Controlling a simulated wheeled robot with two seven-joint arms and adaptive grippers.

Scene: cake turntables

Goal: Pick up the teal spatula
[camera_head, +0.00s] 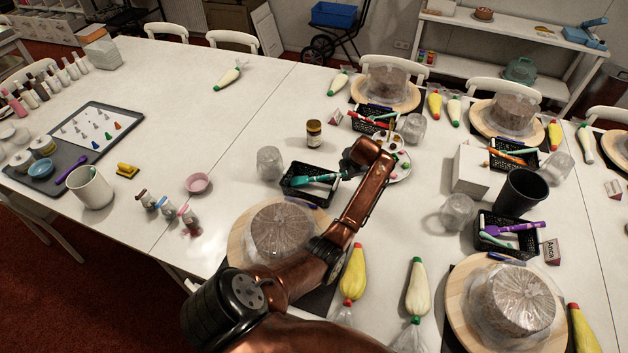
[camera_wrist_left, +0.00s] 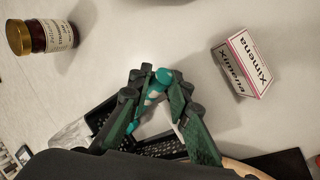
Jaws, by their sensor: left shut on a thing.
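The teal spatula (camera_wrist_left: 162,77) shows between the fingertips of my left gripper (camera_wrist_left: 149,82) in the left wrist view. The gripper's green fingers close around it and hide much of it. In the head view, my left gripper (camera_head: 325,179) reaches over a small black basket (camera_head: 318,199), with the teal spatula (camera_head: 300,181) at its fingers. The basket (camera_wrist_left: 160,143) lies just below the fingers in the wrist view. I cannot tell whether the spatula still touches the basket. My right gripper is not in view.
A brown jar (camera_head: 314,133), clear cup (camera_head: 270,163) and paint palette (camera_head: 398,168) stand near the basket. A wrapped cake (camera_head: 283,232) sits on a turntable in front. A name card (camera_wrist_left: 243,64) stands beside the gripper.

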